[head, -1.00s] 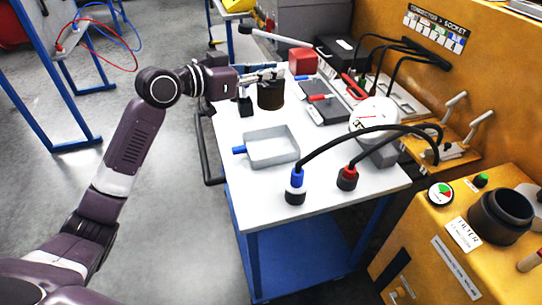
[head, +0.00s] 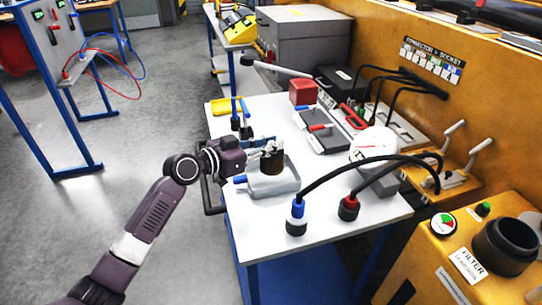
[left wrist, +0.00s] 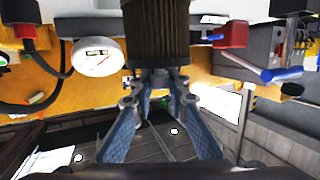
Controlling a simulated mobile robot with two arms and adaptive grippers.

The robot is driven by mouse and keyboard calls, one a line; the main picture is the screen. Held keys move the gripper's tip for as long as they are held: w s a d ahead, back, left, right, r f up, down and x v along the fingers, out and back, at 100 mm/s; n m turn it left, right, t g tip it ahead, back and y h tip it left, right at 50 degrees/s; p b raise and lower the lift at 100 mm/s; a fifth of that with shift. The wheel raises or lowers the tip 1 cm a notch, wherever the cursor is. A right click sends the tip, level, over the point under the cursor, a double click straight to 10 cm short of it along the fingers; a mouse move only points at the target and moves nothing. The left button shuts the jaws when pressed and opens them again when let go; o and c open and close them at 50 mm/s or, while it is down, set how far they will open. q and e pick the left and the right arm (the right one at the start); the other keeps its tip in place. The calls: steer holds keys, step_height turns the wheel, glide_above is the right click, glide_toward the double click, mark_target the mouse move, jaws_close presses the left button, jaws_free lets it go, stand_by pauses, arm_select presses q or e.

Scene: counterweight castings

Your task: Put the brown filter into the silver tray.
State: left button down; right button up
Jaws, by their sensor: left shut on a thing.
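The brown filter (head: 272,162) is a dark ribbed cylinder with a black top, held upright. My left gripper (head: 265,151) is shut on it from the left. The silver tray (head: 276,190) is a shallow grey pan with a blue handle, on the white bench top. The filter appears over the tray's rear part and hides some of its far rim. I cannot tell whether its bottom touches the tray floor. In the left wrist view the filter (left wrist: 156,28) fills the top middle, with the fingers at its black end. My right gripper is not in view.
A blue plug (head: 297,216) and a red plug (head: 348,208) with black cables stand right of the tray. A gauge (head: 372,143), a red block (head: 303,92) and a dark grey box (head: 323,138) are farther back. The bench's front left corner is clear.

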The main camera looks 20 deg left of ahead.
mark_target(271, 157)
arm_select(q)
step_height(271, 157, down, 4)
steer(key=shift+f, duration=0.2)
steer(key=c, duration=2.3)
jaws_free()
steer(key=shift+f, duration=0.15)
steer(key=o, duration=0.4)
